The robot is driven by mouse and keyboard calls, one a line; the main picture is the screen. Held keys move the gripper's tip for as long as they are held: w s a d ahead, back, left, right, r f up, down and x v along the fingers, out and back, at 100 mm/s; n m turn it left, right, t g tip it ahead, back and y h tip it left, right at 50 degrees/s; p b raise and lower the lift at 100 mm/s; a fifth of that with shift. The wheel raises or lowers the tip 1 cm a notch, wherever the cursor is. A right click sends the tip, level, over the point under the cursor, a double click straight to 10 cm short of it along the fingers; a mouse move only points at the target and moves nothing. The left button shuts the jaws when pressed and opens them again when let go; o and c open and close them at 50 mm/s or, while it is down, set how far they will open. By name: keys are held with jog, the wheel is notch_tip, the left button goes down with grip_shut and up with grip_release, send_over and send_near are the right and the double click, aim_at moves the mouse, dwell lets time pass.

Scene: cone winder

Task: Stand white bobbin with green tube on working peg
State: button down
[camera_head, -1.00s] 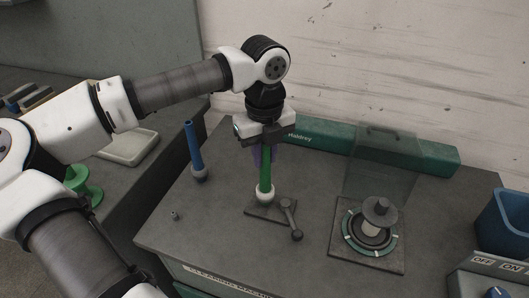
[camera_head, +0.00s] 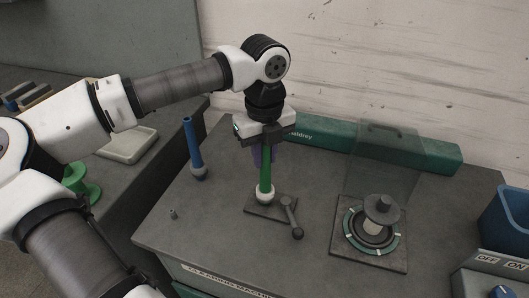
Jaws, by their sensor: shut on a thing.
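The white bobbin with green tube (camera_head: 265,185) stands upright over the dark square plate with a lever (camera_head: 270,206). Its white base is low at the plate. My gripper (camera_head: 263,150) is above it, pointing down, and is shut on the upper part of the green tube. The working peg itself is hidden, and I cannot tell whether the bobbin's base touches the plate.
A bobbin with a blue tube (camera_head: 194,150) stands to the left, with a small bare peg (camera_head: 173,214) in front of it. A round winding unit (camera_head: 375,229) with a clear guard (camera_head: 385,160) stands right. A green Haldrey bar (camera_head: 430,156) runs behind. A blue bin (camera_head: 506,222) is at the far right.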

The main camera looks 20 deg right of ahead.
jog(key=c, duration=1.2)
grip_release()
notch_tip(320, 180, up, 14)
jog(key=shift+f+b, duration=0.1)
jog(key=shift+b, duration=0.65)
